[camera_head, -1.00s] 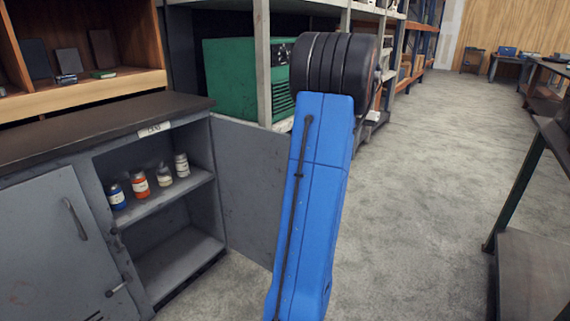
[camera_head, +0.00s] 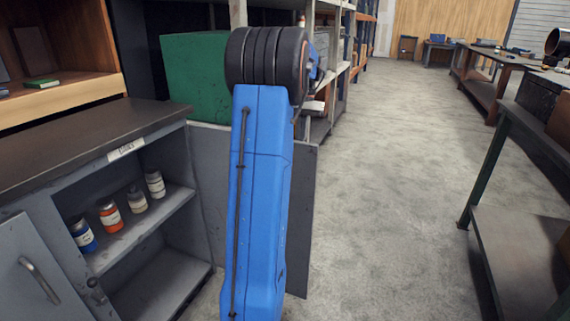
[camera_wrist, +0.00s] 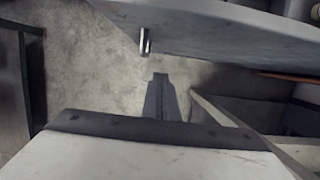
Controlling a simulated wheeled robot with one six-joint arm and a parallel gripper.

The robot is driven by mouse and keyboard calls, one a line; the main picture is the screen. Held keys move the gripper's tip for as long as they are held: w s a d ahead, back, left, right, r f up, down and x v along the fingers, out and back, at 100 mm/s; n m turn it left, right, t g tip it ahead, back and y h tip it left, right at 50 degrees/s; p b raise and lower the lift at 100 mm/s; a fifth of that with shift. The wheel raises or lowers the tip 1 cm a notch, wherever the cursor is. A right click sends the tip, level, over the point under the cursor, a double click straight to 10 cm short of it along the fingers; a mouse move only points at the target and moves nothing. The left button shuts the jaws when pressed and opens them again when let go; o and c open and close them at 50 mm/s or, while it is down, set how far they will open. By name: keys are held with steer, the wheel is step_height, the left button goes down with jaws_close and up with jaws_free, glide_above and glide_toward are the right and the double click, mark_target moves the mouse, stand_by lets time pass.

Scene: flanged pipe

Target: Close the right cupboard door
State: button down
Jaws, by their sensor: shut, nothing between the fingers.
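The grey cupboard (camera_head: 70,142) stands at the left in the head view. Its right door (camera_head: 303,215) stands wide open, swung out from the right side of the opening. My blue arm crosses in front of the door and hides its middle; my gripper is hidden there. In the wrist view the door (camera_wrist: 225,32) spans the top, with a silver handle (camera_wrist: 146,42) on it. My gripper (camera_wrist: 161,77) shows there as a dark, narrow shape with its fingers together, pointing towards the door and apart from the handle in the picture. Actual distance is unclear.
Several small bottles (camera_head: 110,215) stand on the cupboard's shelf. A green case (camera_head: 195,78) sits on shelving behind the open door. Open floor (camera_head: 390,190) lies to the right, up to a metal-legged table (camera_head: 520,240).

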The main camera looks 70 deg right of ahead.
steer(key=a+f, duration=0.6)
steer(key=f, duration=0.3)
steer(key=shift+a+f, duration=0.2)
steer(key=shift+f, duration=0.05)
steer(key=shift+a, duration=0.1)
